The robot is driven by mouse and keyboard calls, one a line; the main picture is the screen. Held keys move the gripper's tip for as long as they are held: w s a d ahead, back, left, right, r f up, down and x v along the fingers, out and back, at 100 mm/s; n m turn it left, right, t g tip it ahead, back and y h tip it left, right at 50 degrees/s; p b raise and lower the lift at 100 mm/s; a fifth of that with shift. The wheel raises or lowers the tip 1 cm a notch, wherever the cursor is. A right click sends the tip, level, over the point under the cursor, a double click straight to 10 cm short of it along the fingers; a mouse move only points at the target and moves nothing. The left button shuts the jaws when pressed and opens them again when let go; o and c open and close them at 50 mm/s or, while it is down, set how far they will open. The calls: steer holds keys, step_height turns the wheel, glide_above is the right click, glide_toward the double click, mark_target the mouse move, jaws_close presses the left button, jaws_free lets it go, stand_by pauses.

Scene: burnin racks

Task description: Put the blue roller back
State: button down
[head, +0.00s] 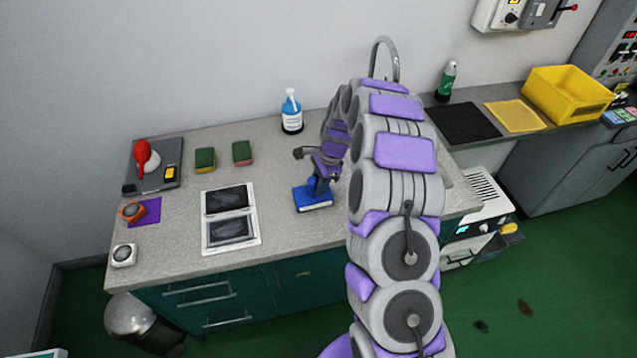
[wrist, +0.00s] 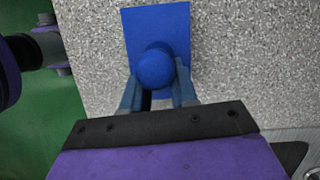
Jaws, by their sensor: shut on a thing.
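The blue roller (wrist: 156,68) shows in the wrist view as a round blue knob seen from above. My gripper (wrist: 157,92) is shut on it, with one blue-grey finger on each side. A flat blue pad (wrist: 142,22) lies on the speckled counter directly beneath; in the head view the blue pad (head: 314,204) is near the counter's middle, right of the white framed panels. In the head view my gripper (head: 318,188) points down over this pad and mostly hides the roller. I cannot tell whether the roller touches the pad.
On the counter (head: 282,225) are a white panel tray (head: 231,243), two sponges (head: 205,160), a spray bottle (head: 292,112), an orange object (head: 132,211) on a purple mat, and a white block (head: 124,255). A yellow bin (head: 568,94) stands far right. The counter around the blue pad is clear.

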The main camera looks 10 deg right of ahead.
steer(key=shift+s+f, duration=0.45)
steer(key=shift+f, duration=0.1)
steer(key=c, duration=0.9)
jaws_free()
steer(key=shift+f, duration=0.2)
steer(key=shift+o, duration=0.2)
steer(key=shift+w+r+b, duration=0.2)
steer(key=shift+r+b, duration=0.15)
steer(key=shift+r, duration=0.05)
steer(key=w+p+v, duration=0.1)
steer(key=p+v, duration=0.1)
steer(key=v, duration=1)
steer(key=s+a+r+n, duration=0.55)
steer(key=s+r, duration=0.45)
steer(key=s, duration=0.2)
steer(key=s+r+n+h, duration=0.1)
steer(key=s+n, duration=0.4)
steer(key=s, duration=1)
steer(key=s+r+n+g+h, duration=0.1)
steer(key=s+n, duration=0.5)
steer(key=s, duration=1)
steer(key=shift+s+d+r+h, duration=0.15)
steer(key=shift+d+r+h, duration=0.05)
steer(key=shift+r+h, duration=0.35)
